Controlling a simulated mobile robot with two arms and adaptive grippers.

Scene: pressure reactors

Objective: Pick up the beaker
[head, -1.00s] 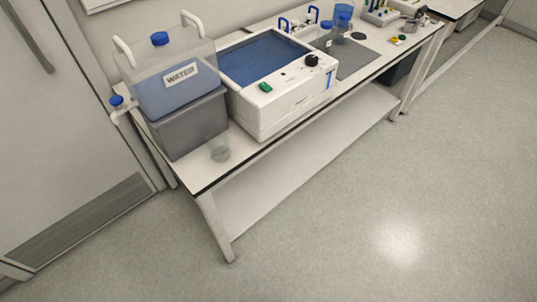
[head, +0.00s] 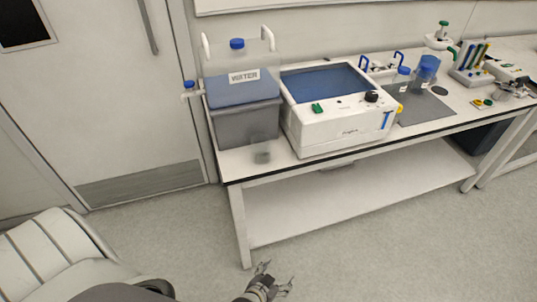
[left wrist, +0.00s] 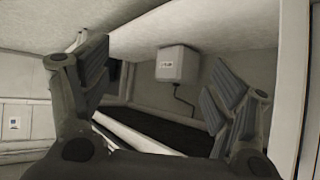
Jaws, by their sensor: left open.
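A small clear glass beaker (head: 262,153) stands on the bench top near its front left corner, in front of the grey block under the water container. My left gripper (head: 276,278) is at the bottom of the head view, low and in front of the bench, well apart from the beaker. Its fingers are spread and empty. In the left wrist view the two fingers (left wrist: 160,95) also stand wide apart with nothing between them. The beaker does not show in the left wrist view. My right gripper is not in view.
The water container (head: 243,90) stands behind the beaker, and a white water bath (head: 340,125) stands to its right. The bench edge (head: 350,154) and lower shelf (head: 340,205) lie between my gripper and the beaker. Open floor (head: 400,265) lies in front.

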